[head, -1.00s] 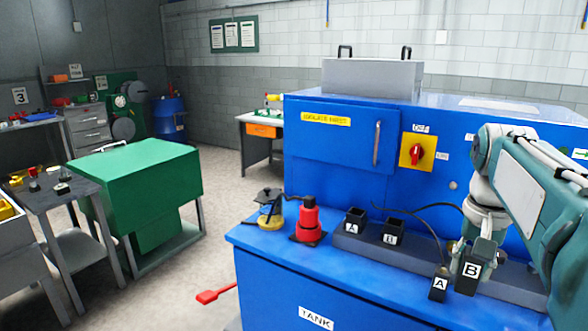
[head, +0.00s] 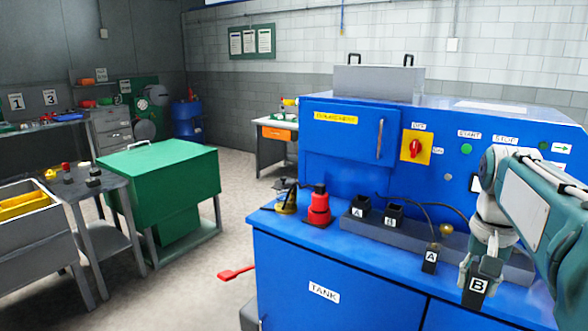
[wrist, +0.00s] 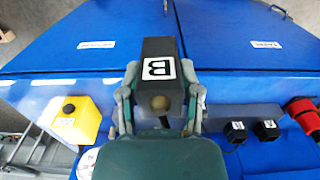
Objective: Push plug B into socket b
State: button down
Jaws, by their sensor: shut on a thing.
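Plug B (head: 478,286), a black block with a white B label, is held in my gripper (head: 482,268), which is shut on it. It hangs by the front edge of the blue bench, right of plug A. In the wrist view, plug B (wrist: 157,72) sits between the two fingers, its label showing. Socket b (head: 393,216), a black open box labelled B, is on a grey rail to the left of my gripper, apart from plug B. Both sockets also show at the lower right of the wrist view, but I cannot read their labels there.
Socket A (head: 359,210) stands left of socket b. Plug A (head: 430,260), with a dark cable, is at the rail's front between socket b and my gripper. A red bottle-like object (head: 319,206) stands left of the sockets. The blue cabinet (head: 345,145) rises behind.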

jog(key=w+a+f+n, duration=0.25)
jog(key=w+f, duration=0.25)
jog(key=f, duration=0.4)
jog(key=w+a+f+n, duration=0.1)
jog(key=w+a+f, duration=0.2)
jog(key=w+f, duration=0.45)
jog(key=a+f+n, duration=0.1)
jog(key=a+f, duration=0.3)
jog(key=f, duration=0.6)
jog(key=a+f+n, duration=0.2)
jog(key=a+f, duration=0.3)
jog(key=f, duration=0.5)
jog(key=shift+w+f, duration=0.2)
jog(key=shift+w, duration=0.2)
